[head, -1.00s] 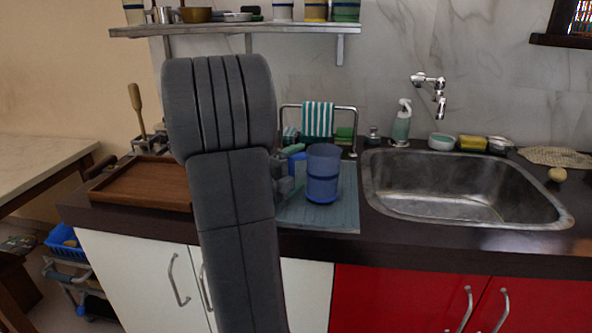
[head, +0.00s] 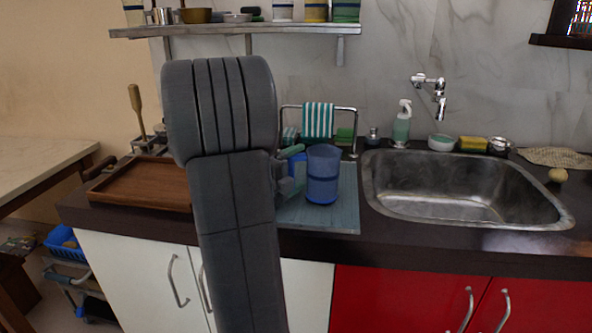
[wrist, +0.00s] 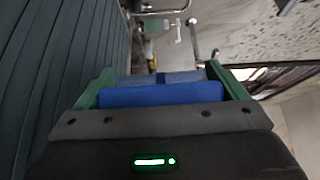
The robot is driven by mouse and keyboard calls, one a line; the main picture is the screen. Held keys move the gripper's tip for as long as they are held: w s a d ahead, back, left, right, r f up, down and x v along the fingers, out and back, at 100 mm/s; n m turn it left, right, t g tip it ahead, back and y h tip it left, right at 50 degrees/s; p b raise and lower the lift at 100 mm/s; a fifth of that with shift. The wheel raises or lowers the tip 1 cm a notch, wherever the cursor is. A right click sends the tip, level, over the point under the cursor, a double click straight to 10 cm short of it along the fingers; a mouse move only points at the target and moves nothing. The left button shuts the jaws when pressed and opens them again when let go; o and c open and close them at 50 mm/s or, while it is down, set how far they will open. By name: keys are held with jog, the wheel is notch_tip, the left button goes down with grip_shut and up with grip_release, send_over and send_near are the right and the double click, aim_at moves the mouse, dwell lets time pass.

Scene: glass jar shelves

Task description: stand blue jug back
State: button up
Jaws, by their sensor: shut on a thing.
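The blue jug (head: 322,176) is a see-through blue vessel that looks upright, at the right part of the ridged blue-grey mat (head: 338,220). Its base is at or just above the mat; I cannot tell whether it touches. My gripper (head: 290,178) is left of the jug, partly hidden behind my arm. In the wrist view, my gripper (wrist: 160,92) has its green fingers on both sides of the jug's solid blue handle (wrist: 160,96), shut on it. The paler jug body (wrist: 165,77) shows just beyond the handle.
A steel sink (head: 465,185) lies right of the mat, and a wooden tray (head: 140,190) lies left. Behind the jug stands a metal rack with a striped towel (head: 318,120). A soap bottle (head: 402,122) stands at the back. A wall shelf (head: 235,28) hangs above.

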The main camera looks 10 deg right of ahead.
jog(key=shift+f+b, duration=0.55)
jog(key=shift+f, duration=0.05)
dwell(0.3)
jog(key=o, duration=1.5)
jog(key=shift+o, duration=0.2)
jog(key=shift+s+a, duration=0.1)
jog(key=shift+b+v, duration=0.45)
jog(key=shift+v, duration=3.65)
jog(key=shift+s+a, duration=0.1)
jog(key=shift+s+a, duration=0.2)
jog(key=shift+a, duration=0.05)
jog(key=v, duration=1.3)
jog(key=shift+p, duration=0.35)
jog(key=shift+d+f, duration=0.1)
